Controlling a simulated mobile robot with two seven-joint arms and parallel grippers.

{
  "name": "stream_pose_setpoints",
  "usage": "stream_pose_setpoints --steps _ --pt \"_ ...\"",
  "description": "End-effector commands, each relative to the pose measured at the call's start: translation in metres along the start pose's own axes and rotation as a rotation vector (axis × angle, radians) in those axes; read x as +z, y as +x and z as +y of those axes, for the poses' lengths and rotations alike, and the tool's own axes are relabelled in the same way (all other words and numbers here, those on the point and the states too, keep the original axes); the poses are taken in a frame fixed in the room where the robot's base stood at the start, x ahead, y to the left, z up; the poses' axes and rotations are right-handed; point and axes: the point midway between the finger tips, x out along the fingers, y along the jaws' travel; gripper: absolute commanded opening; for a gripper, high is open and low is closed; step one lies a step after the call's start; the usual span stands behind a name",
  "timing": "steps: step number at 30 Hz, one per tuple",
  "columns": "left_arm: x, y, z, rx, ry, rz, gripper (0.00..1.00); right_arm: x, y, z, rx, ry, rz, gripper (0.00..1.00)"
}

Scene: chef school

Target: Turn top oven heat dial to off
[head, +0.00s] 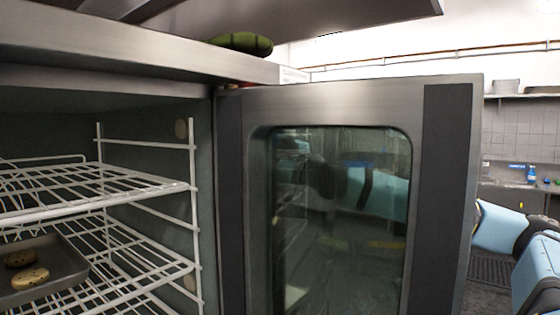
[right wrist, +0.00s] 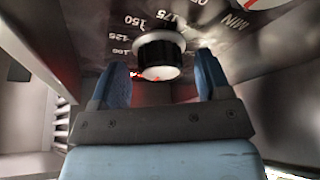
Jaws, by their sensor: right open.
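The heat dial (right wrist: 160,58), a round knob with a white face and dark sides, shows in the right wrist view on a metal panel. Numbers such as 125, 150 and 175 are printed around it. My right gripper (right wrist: 160,80) is open and empty, with one blue finger on each side of the dial in the picture. I cannot tell whether the fingertips reach past its face. The dial's pointer is not clear. The oven (head: 180,75) stands with its glass door (head: 440,180) open in the head view. The dial and both grippers are out of the head view.
Wire racks (head: 150,195) and a tray (head: 70,262) with cookies (head: 22,280) are inside the oven. The open door fills the middle of the head view, with my arm to its right. Part of another dial (right wrist: 262,3), marked MIN, sits at upper right in the wrist view.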

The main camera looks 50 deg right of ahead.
Motion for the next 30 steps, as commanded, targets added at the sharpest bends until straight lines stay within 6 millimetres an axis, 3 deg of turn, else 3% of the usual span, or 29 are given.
stream_pose_setpoints --steps 13,22,30 --pt "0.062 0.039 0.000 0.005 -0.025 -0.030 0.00 0.006 -0.058 -0.004 0.002 -0.007 0.000 0.70" --pt "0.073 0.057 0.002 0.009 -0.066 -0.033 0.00 0.004 -0.110 -0.003 0.004 -0.005 0.001 0.70" --pt "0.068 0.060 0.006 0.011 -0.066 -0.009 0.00 0.001 -0.134 -0.001 0.000 -0.003 0.000 0.70"
